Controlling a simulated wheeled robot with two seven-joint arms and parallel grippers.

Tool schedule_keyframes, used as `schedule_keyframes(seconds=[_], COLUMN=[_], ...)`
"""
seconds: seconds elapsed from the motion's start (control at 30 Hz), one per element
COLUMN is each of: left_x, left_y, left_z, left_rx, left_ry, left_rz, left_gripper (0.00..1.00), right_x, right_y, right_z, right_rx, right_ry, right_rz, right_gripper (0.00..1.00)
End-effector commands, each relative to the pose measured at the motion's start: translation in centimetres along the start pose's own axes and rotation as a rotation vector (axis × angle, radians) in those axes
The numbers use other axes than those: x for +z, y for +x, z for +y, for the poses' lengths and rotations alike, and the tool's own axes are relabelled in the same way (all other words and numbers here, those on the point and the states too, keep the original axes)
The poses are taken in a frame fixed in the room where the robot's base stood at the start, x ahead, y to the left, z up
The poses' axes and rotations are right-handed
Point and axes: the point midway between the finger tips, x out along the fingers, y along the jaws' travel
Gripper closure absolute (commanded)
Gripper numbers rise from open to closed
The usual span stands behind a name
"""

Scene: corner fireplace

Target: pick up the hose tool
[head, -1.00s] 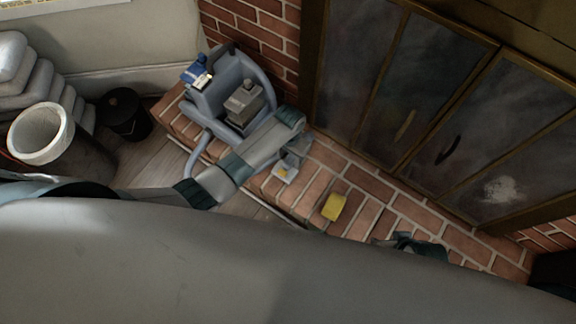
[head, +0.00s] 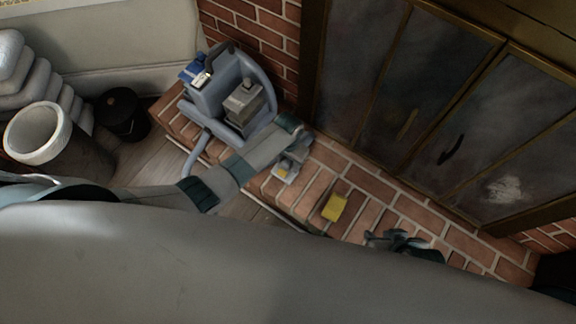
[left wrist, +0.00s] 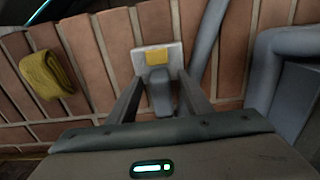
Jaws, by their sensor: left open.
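The hose tool, with a pale flat head and a yellow patch, lies on the brick hearth in the head view (head: 285,172). It also shows in the left wrist view (left wrist: 158,58), where its grey neck runs back between my fingers. My left gripper (head: 294,158) is open right over the tool. In the left wrist view its fingers (left wrist: 160,86) stand on either side of the neck, with no clear grip on it. My right gripper (head: 380,240) is at the lower right over the hearth, partly hidden, and its jaws are unclear.
A blue-grey cleaning machine (head: 212,97) with a hose stands behind my left arm on the hearth (head: 365,183). A yellow cloth or sponge (head: 334,207) lies right of the tool. Glass fireplace doors (head: 420,110) stand behind. A white-rimmed bin (head: 38,133) and a black bucket (head: 122,113) stand left.

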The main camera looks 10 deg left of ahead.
Motion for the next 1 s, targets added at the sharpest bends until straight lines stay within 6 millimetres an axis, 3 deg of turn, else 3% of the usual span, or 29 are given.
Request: schedule_keyframes(seconds=[0.2, 0.4, 0.77, 1.0], left_x=[0.0, 0.0, 0.0, 0.0], left_y=[0.0, 0.0, -0.4, -2.7], left_z=[0.0, 0.0, 0.0, -0.1], left_rx=[0.0, 0.0, 0.0, -0.001], left_ry=[0.0, 0.0, 0.0, -0.001], left_rz=[0.0, 0.0, 0.001, 0.001], left_gripper=[0.57, 1.0, 1.0, 1.0], right_x=[0.0, 0.0, 0.1, 0.6], right_y=[0.0, 0.0, -0.1, -0.8], right_z=[0.0, 0.1, 0.1, 0.8], right_rx=[0.001, 0.001, 0.002, 0.02], right_ry=[0.001, 0.001, 0.001, 0.002], right_rz=[-0.001, -0.002, -0.007, -0.056], right_gripper=[0.69, 0.69, 0.69, 0.69])
